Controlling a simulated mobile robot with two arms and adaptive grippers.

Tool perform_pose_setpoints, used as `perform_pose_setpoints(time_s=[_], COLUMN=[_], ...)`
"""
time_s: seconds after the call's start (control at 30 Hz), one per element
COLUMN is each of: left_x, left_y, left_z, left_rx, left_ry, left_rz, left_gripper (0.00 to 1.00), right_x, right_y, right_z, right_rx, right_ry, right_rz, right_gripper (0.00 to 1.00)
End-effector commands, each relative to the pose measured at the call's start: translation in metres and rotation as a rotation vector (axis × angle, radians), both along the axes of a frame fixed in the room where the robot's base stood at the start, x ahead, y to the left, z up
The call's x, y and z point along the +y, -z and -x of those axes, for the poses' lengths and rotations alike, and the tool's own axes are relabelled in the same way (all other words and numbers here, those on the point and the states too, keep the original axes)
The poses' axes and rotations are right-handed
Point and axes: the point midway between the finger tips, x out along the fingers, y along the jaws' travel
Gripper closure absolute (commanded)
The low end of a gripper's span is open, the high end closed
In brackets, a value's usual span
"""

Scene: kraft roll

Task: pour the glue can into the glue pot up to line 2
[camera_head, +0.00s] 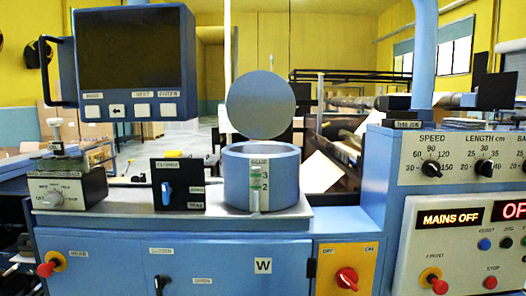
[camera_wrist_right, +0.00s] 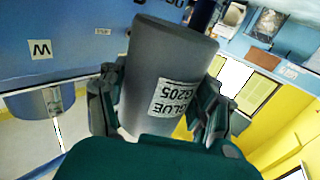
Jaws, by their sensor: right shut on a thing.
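The glue pot (camera_head: 236,182) is a blue round pot on the grey machine top, with its round lid (camera_head: 261,105) raised behind the opening. A pale gauge strip (camera_head: 256,180) on its front shows the marks 3 and 2; I cannot tell the glue level. The glue can (camera_wrist_right: 163,60) is a grey cylinder with a white label reading GLUE G205, upside down in the right wrist view. My right gripper (camera_wrist_right: 163,85) is shut around the can, a dark finger on each side. Neither gripper nor the can shows in the head view. The can's mouth is not clearly visible.
A hanging blue screen (camera_head: 134,58) is left of the pot. A black switch box (camera_head: 178,184) stands just left of it. A control cabinet (camera_head: 445,155) with dials and a MAINS OFF display rises at right. A red rotary switch (camera_head: 347,278) is below.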

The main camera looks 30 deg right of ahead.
Motion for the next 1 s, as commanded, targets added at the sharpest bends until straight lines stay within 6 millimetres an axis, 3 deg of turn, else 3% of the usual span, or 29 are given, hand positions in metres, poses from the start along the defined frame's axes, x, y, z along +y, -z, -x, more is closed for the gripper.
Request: perform_pose_setpoints(time_s=[0.3, 0.67, 1.0], left_x=[0.0, 0.0, 0.0], left_y=[0.0, 0.0, 0.0], left_z=[-0.002, -0.002, -0.002], left_rx=[-0.002, -0.003, -0.003], left_ry=[0.0, 0.0, 0.0], left_rz=[0.0, 0.001, 0.001], left_gripper=[0.6, 0.6, 0.6], right_x=[0.002, 0.001, -0.012], right_y=[0.008, 0.012, 0.01], right_z=[0.008, 0.011, -0.006], right_rx=[-0.003, -0.004, -0.003], right_ry=[-0.188, -0.301, -0.334], right_rz=[0.003, 0.0, 0.003], right_gripper=[0.87, 0.87, 0.87])
